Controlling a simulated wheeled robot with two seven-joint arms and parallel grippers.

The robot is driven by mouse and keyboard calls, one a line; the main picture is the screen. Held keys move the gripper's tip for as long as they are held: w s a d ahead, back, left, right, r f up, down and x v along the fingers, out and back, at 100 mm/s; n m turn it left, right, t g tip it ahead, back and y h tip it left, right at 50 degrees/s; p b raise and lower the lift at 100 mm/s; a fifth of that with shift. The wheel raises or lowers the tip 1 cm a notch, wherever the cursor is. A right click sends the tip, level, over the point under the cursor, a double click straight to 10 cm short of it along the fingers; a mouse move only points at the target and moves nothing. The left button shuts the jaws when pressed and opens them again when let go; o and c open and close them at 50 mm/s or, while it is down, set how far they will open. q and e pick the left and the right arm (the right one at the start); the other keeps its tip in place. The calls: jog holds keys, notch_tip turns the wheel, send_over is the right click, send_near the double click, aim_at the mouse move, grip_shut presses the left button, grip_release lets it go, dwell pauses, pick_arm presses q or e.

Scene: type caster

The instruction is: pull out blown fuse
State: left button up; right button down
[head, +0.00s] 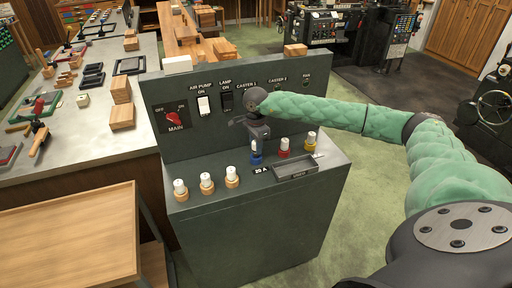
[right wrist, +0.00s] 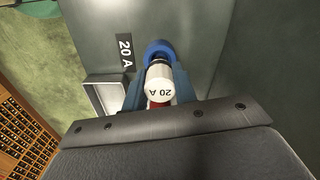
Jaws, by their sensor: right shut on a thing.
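A white-capped fuse marked 20 A (right wrist: 160,90) is between the fingers of my right gripper (right wrist: 152,88) in the right wrist view. The blue ring holder (right wrist: 158,48) is at the fuse's far end; I cannot tell how deep the fuse sits in it. In the head view my right gripper (head: 256,142) points down over the blue holder (head: 257,160), shut on the fuse and mostly hiding it. White-capped fuses stand in the red holder (head: 284,154) and yellow holder (head: 309,147) to the right. My left gripper is not in view.
A grey tray (head: 276,179) lies at the front right of the green console, beside a 20 A label (head: 262,170). Several white-capped fuses (head: 206,181) stand in orange-brown bases at the front left. The upright panel with a red MAIN switch (head: 173,118) rises behind.

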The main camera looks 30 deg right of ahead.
jog(key=shift+r, duration=1.8)
